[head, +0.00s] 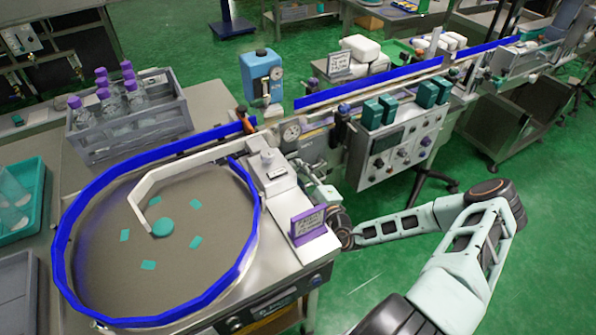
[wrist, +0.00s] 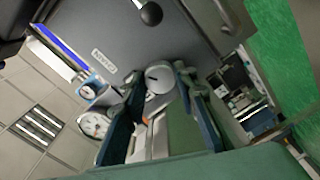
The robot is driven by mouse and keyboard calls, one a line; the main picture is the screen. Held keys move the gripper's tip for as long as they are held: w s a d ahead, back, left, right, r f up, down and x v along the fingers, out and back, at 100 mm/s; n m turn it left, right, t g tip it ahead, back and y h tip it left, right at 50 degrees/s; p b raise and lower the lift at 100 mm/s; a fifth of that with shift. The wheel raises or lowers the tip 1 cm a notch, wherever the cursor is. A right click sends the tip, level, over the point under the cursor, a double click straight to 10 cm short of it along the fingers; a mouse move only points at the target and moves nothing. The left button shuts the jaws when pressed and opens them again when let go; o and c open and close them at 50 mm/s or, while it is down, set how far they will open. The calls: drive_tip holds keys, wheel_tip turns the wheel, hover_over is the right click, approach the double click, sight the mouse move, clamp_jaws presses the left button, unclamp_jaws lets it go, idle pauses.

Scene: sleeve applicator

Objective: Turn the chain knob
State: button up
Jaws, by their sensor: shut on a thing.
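The chain knob (wrist: 158,76), a round grey knob with a dark mark on its face, sits on a grey panel in the wrist view. My gripper (wrist: 159,88) has one fingertip on each side of it and is shut on it. The knob cannot be made out there.
A black ball handle (wrist: 149,12) and a small label (wrist: 103,60) are on the same panel. A dial gauge (wrist: 93,124) is at the left. In the head view, a control box (head: 400,145) is close behind my arm, and a blue-rimmed turntable (head: 70,285) stands left.

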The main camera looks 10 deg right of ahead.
drive_tip(key=shift+m, duration=1.1)
drive_tip(key=o, duration=1.1)
drive_tip(key=shift+o, duration=0.2)
drive_tip(key=v, duration=1.2)
